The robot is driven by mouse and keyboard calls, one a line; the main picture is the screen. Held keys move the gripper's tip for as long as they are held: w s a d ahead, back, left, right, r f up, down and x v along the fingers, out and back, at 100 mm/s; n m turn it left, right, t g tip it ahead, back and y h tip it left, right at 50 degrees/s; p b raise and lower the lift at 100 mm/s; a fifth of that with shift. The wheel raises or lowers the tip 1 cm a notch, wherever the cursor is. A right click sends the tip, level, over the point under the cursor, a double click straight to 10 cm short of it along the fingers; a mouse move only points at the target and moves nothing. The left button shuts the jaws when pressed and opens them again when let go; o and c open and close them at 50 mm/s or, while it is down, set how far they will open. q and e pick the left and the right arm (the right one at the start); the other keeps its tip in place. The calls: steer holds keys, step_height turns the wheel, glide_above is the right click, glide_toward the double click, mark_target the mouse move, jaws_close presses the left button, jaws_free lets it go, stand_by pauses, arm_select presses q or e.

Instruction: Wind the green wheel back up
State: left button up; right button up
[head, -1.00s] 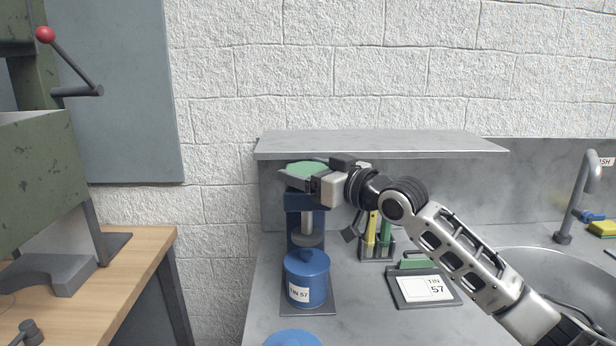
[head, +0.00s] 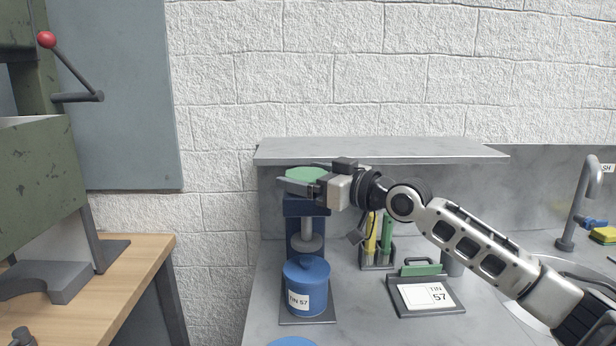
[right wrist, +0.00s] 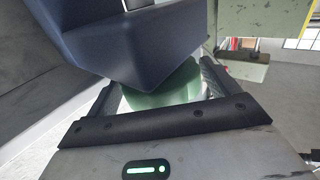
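The green wheel (head: 305,174) is a flat disc on top of the blue press stand (head: 305,207), just below the shelf. My right gripper (head: 300,176) reaches it from the right, one finger along its front side and the other behind it. In the right wrist view the wheel (right wrist: 165,88) lies between the two widely spaced fingers (right wrist: 160,88), partly covered by the blue stand. I cannot tell if both fingers press on its rim. Below the wheel, a grey round plunger (head: 307,243) hangs above a blue tin (head: 306,287) labelled TIN 57. My left gripper is not in view.
A grey shelf (head: 380,150) runs close above the gripper. A holder with yellow and green tubes (head: 378,243) and a TIN 57 sign (head: 427,294) stand right of the press. A tap (head: 580,200) and sink are at the right, a wooden bench (head: 130,260) at the left.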

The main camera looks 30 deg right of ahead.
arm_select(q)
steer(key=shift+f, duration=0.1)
arm_select(e)
steer(key=shift+o, duration=0.3)
steer(key=shift+s+d+f, duration=0.1)
steer(key=shift+s+f, duration=0.05)
steer(key=shift+s, duration=0.1)
steer(key=b+v, duration=0.3)
steer(key=v, duration=0.1)
steer(key=shift+f, duration=0.25)
steer(key=shift+s+d+b, duration=0.1)
steer(key=shift+s+b, duration=0.25)
steer(key=shift+s, duration=0.05)
arm_select(q)
steer(key=b, duration=0.1)
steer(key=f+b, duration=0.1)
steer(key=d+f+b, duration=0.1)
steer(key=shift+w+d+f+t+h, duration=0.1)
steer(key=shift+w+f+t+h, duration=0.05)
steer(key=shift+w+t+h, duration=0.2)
arm_select(e)
steer(key=v, duration=1)
steer(key=shift+s+r, duration=0.25)
steer(key=shift+r, duration=0.1)
steer(key=shift+d+r, duration=0.1)
